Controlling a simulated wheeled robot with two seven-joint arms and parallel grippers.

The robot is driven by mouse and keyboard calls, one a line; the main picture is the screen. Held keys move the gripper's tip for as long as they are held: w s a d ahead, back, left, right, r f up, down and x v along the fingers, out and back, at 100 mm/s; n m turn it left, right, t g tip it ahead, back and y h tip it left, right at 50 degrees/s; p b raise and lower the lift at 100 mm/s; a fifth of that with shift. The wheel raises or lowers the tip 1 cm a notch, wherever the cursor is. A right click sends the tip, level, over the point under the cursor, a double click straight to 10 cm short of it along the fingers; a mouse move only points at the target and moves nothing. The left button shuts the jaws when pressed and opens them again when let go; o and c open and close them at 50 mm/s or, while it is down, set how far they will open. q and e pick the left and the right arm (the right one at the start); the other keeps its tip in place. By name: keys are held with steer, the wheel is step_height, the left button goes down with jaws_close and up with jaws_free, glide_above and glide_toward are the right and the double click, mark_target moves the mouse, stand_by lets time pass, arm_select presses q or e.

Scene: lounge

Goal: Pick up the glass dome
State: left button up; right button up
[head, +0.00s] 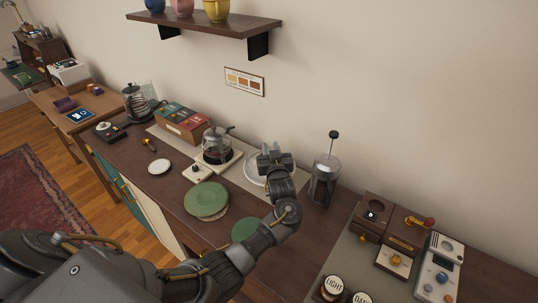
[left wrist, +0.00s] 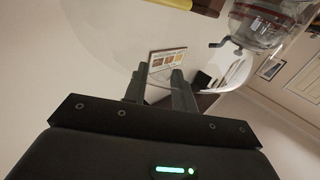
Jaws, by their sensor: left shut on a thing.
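The glass dome (left wrist: 115,45) is clear and shows in the left wrist view mainly as a faint curved outline, arching beyond my fingers. My left gripper (left wrist: 160,80) is shut on it at the near end of that outline. In the head view my left gripper (head: 274,152) is above a pale round plate (head: 254,172) near the wall. The dome is too clear, and too much behind the gripper, to make out in the head view. I cannot tell whether its rim touches the plate. My right gripper is out of view.
A tall French press (head: 323,182) stands close on the right. Green plates (head: 206,200) lie in front. A wall shelf (head: 205,24) is above. Wooden boxes (head: 402,238) crowd the right.

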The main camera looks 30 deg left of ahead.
arm_select(q)
jaws_close()
